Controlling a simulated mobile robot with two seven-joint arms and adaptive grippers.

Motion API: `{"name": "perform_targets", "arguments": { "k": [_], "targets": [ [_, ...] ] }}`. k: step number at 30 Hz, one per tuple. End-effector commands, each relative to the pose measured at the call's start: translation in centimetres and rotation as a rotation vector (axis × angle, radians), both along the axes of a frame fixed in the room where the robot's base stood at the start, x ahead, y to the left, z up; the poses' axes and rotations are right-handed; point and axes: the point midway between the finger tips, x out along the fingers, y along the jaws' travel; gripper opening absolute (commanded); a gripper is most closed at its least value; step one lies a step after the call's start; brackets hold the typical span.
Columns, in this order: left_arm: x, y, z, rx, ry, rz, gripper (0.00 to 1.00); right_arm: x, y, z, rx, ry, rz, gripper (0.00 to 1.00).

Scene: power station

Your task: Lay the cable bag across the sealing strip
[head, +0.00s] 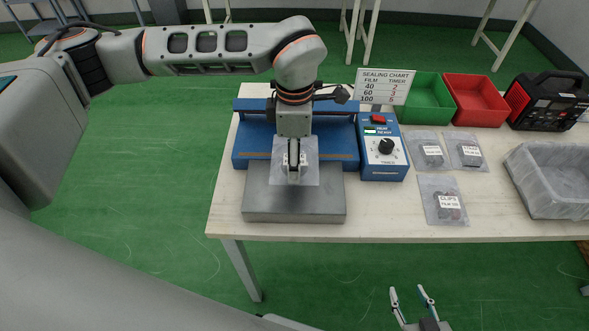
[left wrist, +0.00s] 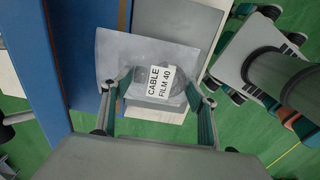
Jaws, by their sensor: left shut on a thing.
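The cable bag (head: 309,176) is clear, with a white label reading CABLE FILM 40 in the left wrist view (left wrist: 160,82). My left gripper (head: 294,176) is shut on it over the blue heat sealer (head: 250,135). In the head view the bag's far part overlaps the brown sealing strip (head: 338,156), and its near part is over the grey metal platform (head: 320,205). I cannot tell if it touches either. My left fingers (left wrist: 160,105) flank the label in the left wrist view. My right gripper (head: 412,302) is open and empty, below the table's front edge.
The sealer's control box (head: 384,160) has a black knob and red switch. A sealing chart (head: 385,86) stands behind it. Other labelled bags (head: 440,215) lie to the right, near a grey bin (head: 550,205). Green (head: 430,95) and red (head: 475,98) bins stand behind.

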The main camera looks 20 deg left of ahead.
Motion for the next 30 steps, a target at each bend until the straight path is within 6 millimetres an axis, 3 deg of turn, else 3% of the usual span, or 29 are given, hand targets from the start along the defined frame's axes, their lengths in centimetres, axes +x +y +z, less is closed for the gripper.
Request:
{"name": "perform_targets", "arguments": {
  "k": [7, 15, 26, 27, 28, 30],
  "targets": [
    [0.0, 0.0, -1.6, -0.001, 0.000, -0.001, 0.37, 0.0, 0.0, 0.1, 0.000, -0.001, 0.000, 0.40],
    [0.0, -0.1, -5.0, -0.001, 0.000, 0.000, 0.37, 0.0, 0.0, 0.1, 0.000, -0.001, 0.000, 0.40],
    [0.0, 0.0, -5.3, 0.000, -0.001, -0.001, 0.37, 0.0, 0.0, -0.1, 0.001, 0.000, 0.001, 0.40],
    [0.0, 0.0, -5.3, 0.000, -0.001, -0.001, 0.64, 0.0, 0.0, -0.1, 0.001, 0.000, 0.001, 0.40],
    [0.0, 0.0, -5.3, 0.000, -0.001, -0.001, 0.71, 0.0, 0.0, -0.1, 0.001, 0.000, 0.001, 0.40],
    [0.0, 0.0, -5.3, 0.000, -0.001, -0.001, 0.75, 0.0, 0.0, -0.1, 0.001, -0.001, 0.001, 0.40]
  ]
}}
